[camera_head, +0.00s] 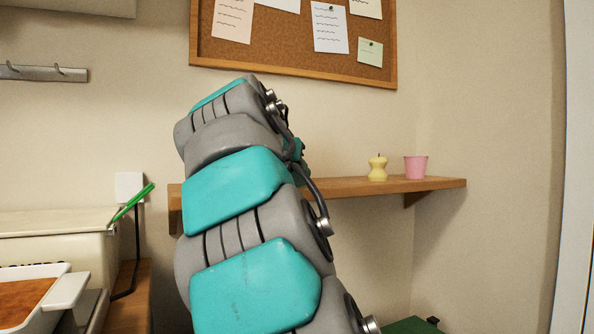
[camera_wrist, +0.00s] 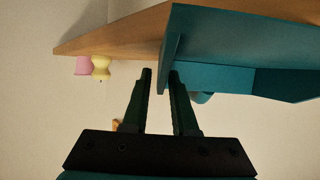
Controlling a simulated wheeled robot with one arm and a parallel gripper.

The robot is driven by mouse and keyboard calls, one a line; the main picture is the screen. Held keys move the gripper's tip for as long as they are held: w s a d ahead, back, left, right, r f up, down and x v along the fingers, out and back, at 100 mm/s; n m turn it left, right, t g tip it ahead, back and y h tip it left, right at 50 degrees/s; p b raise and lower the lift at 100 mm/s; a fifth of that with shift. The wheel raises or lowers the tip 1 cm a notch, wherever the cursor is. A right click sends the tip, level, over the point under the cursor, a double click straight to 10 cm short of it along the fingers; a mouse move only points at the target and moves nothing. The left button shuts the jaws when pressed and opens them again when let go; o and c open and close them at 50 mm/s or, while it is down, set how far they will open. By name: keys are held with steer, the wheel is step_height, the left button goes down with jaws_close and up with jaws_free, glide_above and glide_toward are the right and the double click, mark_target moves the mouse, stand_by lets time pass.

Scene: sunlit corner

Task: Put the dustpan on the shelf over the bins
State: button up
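The dustpan (camera_wrist: 225,35) is a teal, flat-walled piece filling the upper right of the wrist view, which shows the scene upside down. My gripper (camera_wrist: 160,72) has its two dark fingers on either side of the dustpan's thin near edge and holds it there. The wooden shelf (camera_head: 435,184) runs along the wall in the head view. It also shows in the wrist view (camera_wrist: 115,34), partly covered by the dustpan. I cannot tell whether dustpan and shelf touch. In the head view my arm hides the gripper and most of the dustpan.
A green bin top (camera_head: 412,326) shows below. A corkboard (camera_head: 292,71) hangs above. A counter with a white tray (camera_head: 60,292) is at left.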

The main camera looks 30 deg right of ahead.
steer(key=shift+o, duration=0.6)
steer(key=shift+r, duration=0.25)
steer(key=v, duration=1.2)
steer(key=shift+f+b, duration=0.2)
steer(key=shift+b, duration=0.1)
